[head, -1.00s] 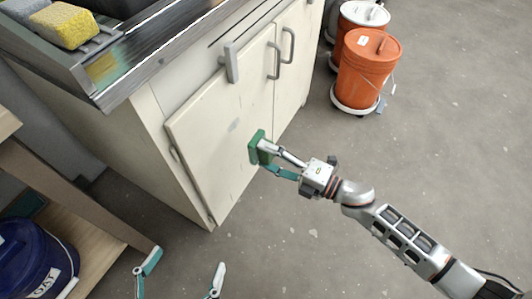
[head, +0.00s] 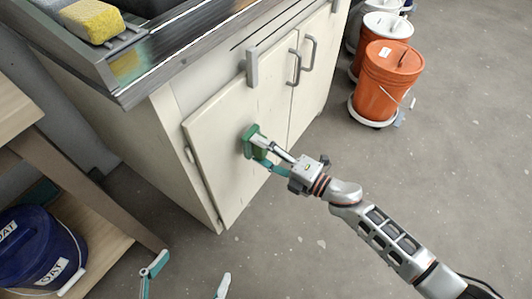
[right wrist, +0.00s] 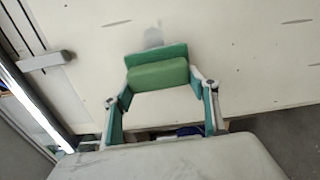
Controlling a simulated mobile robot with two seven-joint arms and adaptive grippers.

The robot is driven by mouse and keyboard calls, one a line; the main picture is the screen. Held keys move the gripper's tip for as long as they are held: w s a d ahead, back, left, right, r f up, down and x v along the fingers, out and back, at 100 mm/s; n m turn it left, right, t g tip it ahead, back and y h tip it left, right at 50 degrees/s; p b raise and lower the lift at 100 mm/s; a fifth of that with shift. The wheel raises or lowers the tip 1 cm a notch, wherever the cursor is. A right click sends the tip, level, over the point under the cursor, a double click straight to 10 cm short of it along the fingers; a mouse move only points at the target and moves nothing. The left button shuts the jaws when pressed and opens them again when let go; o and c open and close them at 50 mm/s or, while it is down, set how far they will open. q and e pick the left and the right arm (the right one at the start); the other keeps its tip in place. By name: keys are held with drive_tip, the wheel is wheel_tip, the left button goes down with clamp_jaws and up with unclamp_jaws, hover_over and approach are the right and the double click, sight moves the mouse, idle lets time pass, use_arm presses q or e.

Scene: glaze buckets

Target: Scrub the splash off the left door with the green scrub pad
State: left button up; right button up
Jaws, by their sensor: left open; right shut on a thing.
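In the right wrist view the pad (right wrist: 160,74) sits between the fingertips. A pale grey splash (right wrist: 153,37) shows on the door just beyond the pad's edge, partly hidden by it. In the head view the pad hides the splash. My left gripper (head: 188,277) is open and empty at the bottom edge.
A metal sink top (head: 190,50) with a yellow sponge (head: 92,20) is above the doors. Orange buckets (head: 388,80) stand on the floor at the upper right. A wooden shelf (head: 100,225) with a blue bucket (head: 35,250) is at lower left. The right floor is clear.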

use_arm(q)
drive_tip(key=shift+a+f, duration=0.1)
drive_tip(key=shift+f, duration=0.05)
use_arm(e)
drive_tip(key=shift+a, duration=0.1)
idle(0.4)
use_arm(q)
drive_tip(key=shift+s+f, duration=0.1)
drive_tip(key=shift+f, duration=0.1)
use_arm(e)
drive_tip(key=shift+x, duration=1)
drive_tip(key=shift+w+d+b, duration=0.8)
drive_tip(key=shift+w+d, duration=1.4)
drive_tip(key=shift+w, duration=0.75)
drive_tip(key=shift+s+a+r+p, duration=0.1)
drive_tip(key=shift+s+a+p, duration=0.2)
drive_tip(key=shift+s+a, duration=0.55)
drive_tip(key=shift+s+a+r+p, duration=0.1)
drive_tip(key=shift+s+a+p, duration=0.25)
drive_tip(key=shift+s+a, duration=0.45)
drive_tip(key=shift+s+a+r+p, duration=0.1)
drive_tip(key=shift+s+a+p, duration=0.35)
drive_tip(key=shift+s, duration=0.7)
drive_tip(key=shift+s+a+f, duration=0.1)
drive_tip(key=shift+s+a, duration=0.1)
drive_tip(key=shift+a, duration=0.05)
use_arm(q)
drive_tip(key=shift+w+r, duration=0.25)
drive_tip(key=shift+r, duration=0.3)
